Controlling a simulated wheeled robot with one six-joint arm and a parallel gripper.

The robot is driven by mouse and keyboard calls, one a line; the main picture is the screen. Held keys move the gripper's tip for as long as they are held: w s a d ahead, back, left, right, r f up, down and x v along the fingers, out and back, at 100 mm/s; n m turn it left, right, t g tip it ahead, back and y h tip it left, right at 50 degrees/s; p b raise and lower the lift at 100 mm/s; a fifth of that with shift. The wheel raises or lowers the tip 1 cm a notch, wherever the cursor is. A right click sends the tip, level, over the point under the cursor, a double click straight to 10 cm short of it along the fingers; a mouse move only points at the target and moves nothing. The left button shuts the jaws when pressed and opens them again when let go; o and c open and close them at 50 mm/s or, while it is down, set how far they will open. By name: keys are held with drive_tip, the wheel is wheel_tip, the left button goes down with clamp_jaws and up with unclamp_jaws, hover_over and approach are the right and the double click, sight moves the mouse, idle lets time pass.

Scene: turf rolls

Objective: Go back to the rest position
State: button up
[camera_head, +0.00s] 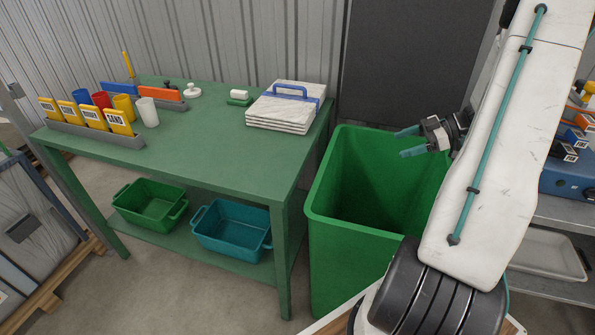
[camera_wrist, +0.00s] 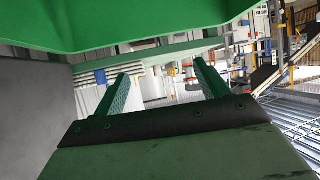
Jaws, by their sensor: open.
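My gripper (camera_head: 408,142) is in the upper right of the head view, over the rim of the tall green bin (camera_head: 325,205). Its two teal fingers are spread apart with nothing between them. In the wrist view the fingers (camera_wrist: 160,85) also stand apart and empty. A green surface, likely the bin's rim and wall, fills the top of the wrist view. My white arm comes in from the right and hides part of the bin's right side. No turf roll can be made out in either view.
A green table (camera_head: 215,115) stands left of the bin. It carries a stack of white sheets (camera_head: 285,107), yellow labelled cards (camera_head: 92,117) and cups. A green tub (camera_head: 150,203) and a teal tub (camera_head: 232,230) sit on its lower shelf. A grey metal shelf (camera_head: 560,212) stands at the right.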

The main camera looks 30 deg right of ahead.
drive_tip(key=s+a+r+m+g+h, duration=0.2)
drive_tip(key=s+a+r, duration=0.3)
drive_tip(key=a, duration=0.8)
drive_tip(key=s+a+r+m+g+h, duration=0.2)
drive_tip(key=s+a+r+m+h, duration=0.2)
drive_tip(key=a, duration=0.8)
drive_tip(key=s+a+r+m+g+h, duration=0.2)
drive_tip(key=s+a+r, duration=0.5)
drive_tip(key=a, duration=0.6)
wheel_tip(320, 180, up, 2)
drive_tip(key=shift+s+a+r+m+h, duration=0.15)
drive_tip(key=shift+a+r+m+h, duration=0.15)
drive_tip(key=shift+m+h, duration=0.7)
